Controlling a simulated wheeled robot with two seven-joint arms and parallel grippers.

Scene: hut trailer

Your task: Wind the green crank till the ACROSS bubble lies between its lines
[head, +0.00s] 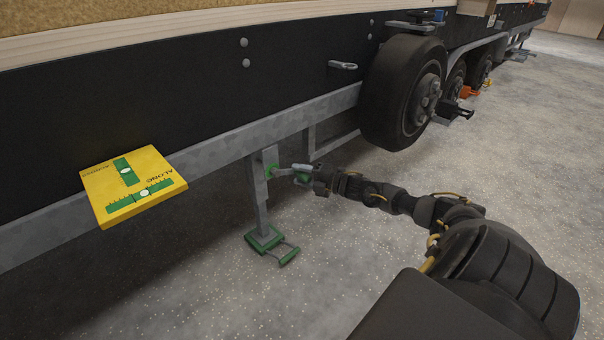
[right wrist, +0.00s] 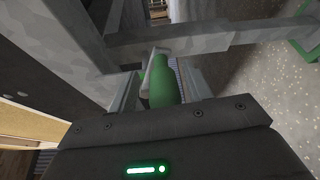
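The green crank (head: 271,171) sits on the grey steel leg of a jack stand under the trailer's rail. My right gripper (head: 303,174) is at the crank's outer end. In the right wrist view the green crank handle (right wrist: 162,82) lies between my fingers, which appear closed against it on both sides. The yellow level plate (head: 112,206) carries two green vials. My left gripper is out of view.
The leg stands on a green foot (head: 263,238) with a green loop handle (head: 288,256) on the speckled floor. A black tyre (head: 390,95) is beyond the leg. The rail (head: 225,143) runs above the crank. Floor in front of the leg is clear.

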